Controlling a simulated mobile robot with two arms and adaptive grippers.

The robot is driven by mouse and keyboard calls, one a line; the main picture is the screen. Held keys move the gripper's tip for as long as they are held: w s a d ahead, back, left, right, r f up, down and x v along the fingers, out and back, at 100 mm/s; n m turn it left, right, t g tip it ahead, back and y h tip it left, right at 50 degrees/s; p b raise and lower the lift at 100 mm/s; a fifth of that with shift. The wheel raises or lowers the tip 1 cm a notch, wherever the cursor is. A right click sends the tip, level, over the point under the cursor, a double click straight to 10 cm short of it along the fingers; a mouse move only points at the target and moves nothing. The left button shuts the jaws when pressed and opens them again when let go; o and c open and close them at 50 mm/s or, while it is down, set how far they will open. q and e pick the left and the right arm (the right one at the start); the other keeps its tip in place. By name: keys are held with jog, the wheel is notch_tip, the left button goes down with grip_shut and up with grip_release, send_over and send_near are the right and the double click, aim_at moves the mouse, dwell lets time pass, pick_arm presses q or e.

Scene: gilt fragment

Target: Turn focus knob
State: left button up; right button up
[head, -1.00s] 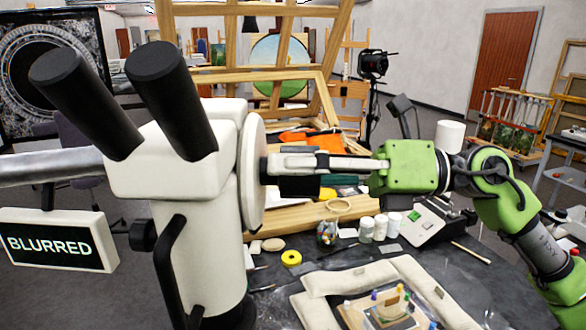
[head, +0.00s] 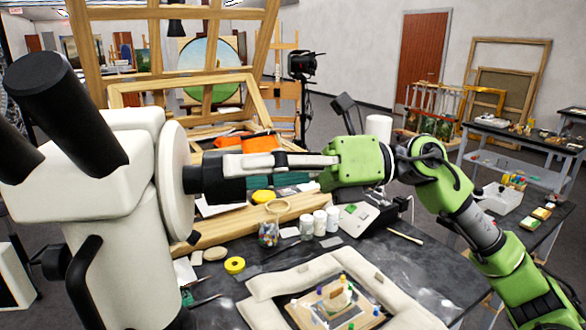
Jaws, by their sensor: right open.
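The white microscope (head: 105,190) with two black eyepieces stands at the left. A round white disc (head: 172,180) is on its right side, and the black focus knob (head: 200,180) sticks out from it to the right. My right gripper (head: 235,166), on a green arm from the right, is open at the knob's outer end. One finger overlaps the knob in the picture; I cannot tell whether it touches. The other finger is not clearly seen. My left gripper is not in view.
The dark table (head: 405,265) holds a padded ring (head: 265,285) around a small painted piece (head: 335,300). Side tables are at the right.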

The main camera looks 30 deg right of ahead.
jog(key=v, duration=0.8)
jog(key=shift+d, duration=0.25)
jog(key=shift+s, duration=0.1)
dwell(1.7)
jog(key=s+d+n+b, duration=0.1)
jog(key=d+n+b, duration=0.3)
jog(key=n+b, duration=0.3)
jog(key=p+x, duration=0.6)
jog(key=x, duration=0.7)
jog(key=shift+a+f, duration=0.15)
jog(key=shift+a, duration=0.1)
